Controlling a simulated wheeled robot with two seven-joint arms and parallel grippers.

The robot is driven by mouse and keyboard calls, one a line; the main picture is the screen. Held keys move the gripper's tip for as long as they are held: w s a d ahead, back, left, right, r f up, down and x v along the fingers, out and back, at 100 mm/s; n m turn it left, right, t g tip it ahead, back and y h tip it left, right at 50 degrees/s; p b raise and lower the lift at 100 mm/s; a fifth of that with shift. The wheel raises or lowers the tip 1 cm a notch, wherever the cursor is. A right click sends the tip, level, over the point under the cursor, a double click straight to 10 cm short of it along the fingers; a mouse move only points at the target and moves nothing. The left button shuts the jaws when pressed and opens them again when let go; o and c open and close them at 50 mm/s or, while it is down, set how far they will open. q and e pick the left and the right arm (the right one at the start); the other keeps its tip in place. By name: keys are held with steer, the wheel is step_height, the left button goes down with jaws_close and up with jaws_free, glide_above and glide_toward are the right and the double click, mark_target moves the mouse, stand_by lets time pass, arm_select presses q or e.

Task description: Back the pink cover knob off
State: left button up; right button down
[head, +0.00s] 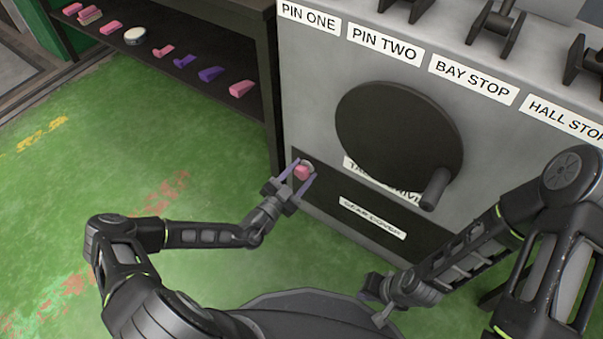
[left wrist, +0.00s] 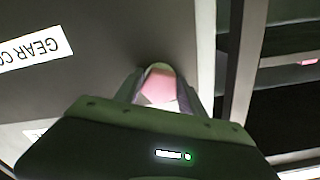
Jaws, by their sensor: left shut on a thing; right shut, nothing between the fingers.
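The pink cover knob (head: 302,172) sits at the upper left corner of the dark gear cover panel (head: 330,201) on the grey cabinet. My left gripper (head: 300,174) is shut on the knob, one finger on each side of it. In the left wrist view the pink knob (left wrist: 160,88) shows between the fingers, close against the dark panel (left wrist: 80,85). Whether the knob stands off the panel cannot be told. My right gripper (head: 381,313) is low at the front, shut and empty, away from the cabinet.
A large dark disc with a crank handle (head: 434,188) is above the panel. Levers (head: 496,35) stand on the cabinet top behind labels. A dark shelf (head: 200,50) at upper left holds pink and purple pieces and a round white one. Green floor lies open at left.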

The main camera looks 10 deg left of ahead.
mark_target(299, 175)
arm_select(q)
steer(key=shift+n, duration=1.3)
steer(key=o, duration=1.3)
steer(key=p+v, duration=0.1)
steer(key=v, duration=0.5)
steer(key=shift+s+a+p, duration=0.1)
steer(key=shift+s+p, duration=0.2)
steer(key=shift+s+a, duration=0.15)
steer(key=shift+s, duration=0.4)
